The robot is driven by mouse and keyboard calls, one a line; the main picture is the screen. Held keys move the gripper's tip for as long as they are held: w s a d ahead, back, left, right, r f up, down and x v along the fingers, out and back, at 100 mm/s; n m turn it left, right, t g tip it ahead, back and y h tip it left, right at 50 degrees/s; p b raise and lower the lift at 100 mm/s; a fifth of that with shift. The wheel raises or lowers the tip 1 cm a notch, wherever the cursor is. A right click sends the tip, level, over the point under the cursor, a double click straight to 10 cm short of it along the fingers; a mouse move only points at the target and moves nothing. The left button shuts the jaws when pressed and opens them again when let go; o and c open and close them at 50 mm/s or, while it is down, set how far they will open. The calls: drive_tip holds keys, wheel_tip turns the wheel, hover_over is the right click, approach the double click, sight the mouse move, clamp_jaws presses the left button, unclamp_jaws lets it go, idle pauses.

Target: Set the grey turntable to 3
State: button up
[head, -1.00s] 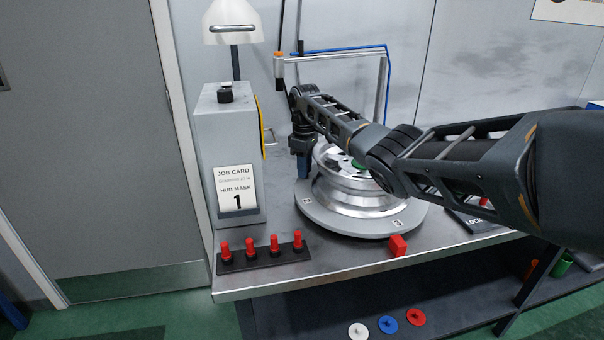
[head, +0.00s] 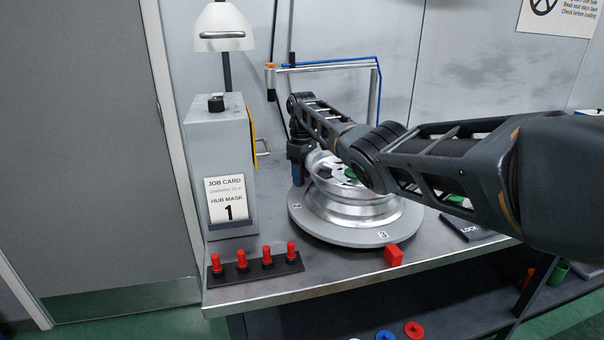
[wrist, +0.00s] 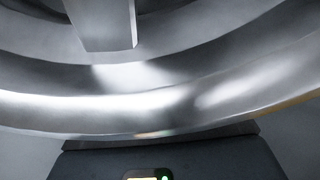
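The grey turntable (head: 345,235) is a round disc on the bench and carries a silver wheel (head: 340,205). A label 3 (head: 383,234) shows on its front right edge, just left of and behind a red block (head: 393,255) on the bench. A label 2 (head: 296,206) is on its left edge. My gripper (head: 298,175) points down at the left side of the wheel; contact cannot be made out. The wrist view shows the wheel's curved metal rim (wrist: 160,105) close up. My fingers' opening is not clear in either view.
A grey cabinet with a job card (head: 228,200) stands left of the turntable. Several red pegs (head: 255,263) stand in a black rack at the front left. A dark LOCK panel (head: 470,228) is at right. My arm crosses above the wheel.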

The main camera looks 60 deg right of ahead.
drive_tip(key=shift+r, duration=3.9)
